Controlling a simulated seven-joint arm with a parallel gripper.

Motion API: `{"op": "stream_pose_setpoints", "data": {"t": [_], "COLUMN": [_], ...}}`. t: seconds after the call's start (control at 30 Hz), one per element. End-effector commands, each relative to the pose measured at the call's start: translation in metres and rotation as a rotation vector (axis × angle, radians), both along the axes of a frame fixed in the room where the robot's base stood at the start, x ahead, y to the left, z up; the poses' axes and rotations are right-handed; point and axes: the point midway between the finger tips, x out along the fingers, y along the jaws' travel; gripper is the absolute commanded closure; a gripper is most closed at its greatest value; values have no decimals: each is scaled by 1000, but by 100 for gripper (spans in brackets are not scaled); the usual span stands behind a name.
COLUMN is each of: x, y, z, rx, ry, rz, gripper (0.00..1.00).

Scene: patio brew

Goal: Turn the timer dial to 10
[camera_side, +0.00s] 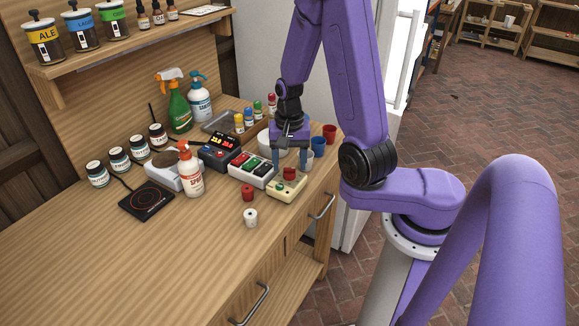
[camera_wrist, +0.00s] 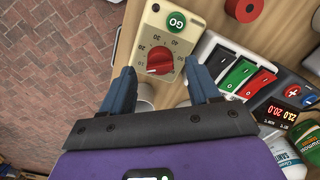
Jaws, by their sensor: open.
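The timer (camera_side: 284,191) is a beige box near the right end of the counter, with a red dial (camera_side: 289,174). In the wrist view the timer (camera_wrist: 184,13) shows a green GO button (camera_wrist: 177,20), and the dial (camera_wrist: 159,61) is ringed by dark numbers. A short pale mark shows on the dial's lower left; I cannot tell for certain which number it faces. My gripper (camera_side: 290,164) points down over the timer. In the wrist view my gripper (camera_wrist: 160,70) is open, with one blue finger on each side of the dial, apart from it.
A switch panel (camera_side: 251,170) with black, green and red rockers stands close beside the timer, and a red-digit display (camera_side: 220,148) behind it. A red spool (camera_side: 248,193) and a white one (camera_side: 250,217) lie in front. The counter's left front is clear.

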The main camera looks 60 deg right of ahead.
Motion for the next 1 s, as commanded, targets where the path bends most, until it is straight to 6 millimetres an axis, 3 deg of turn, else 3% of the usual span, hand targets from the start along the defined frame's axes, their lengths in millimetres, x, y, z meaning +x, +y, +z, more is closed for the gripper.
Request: {"op": "stream_pose_setpoints", "data": {"t": [0.23, 0.63, 0.8, 1.0], "x": [0, 0, 0, 0], "y": [0, 0, 0, 0], "z": [-19, -22, -22, -22], "rx": [1, 0, 0, 0], "ry": [2, 0, 0, 0], "rz": [0, 0, 0, 30], "gripper": [39, 39, 94, 95]}}
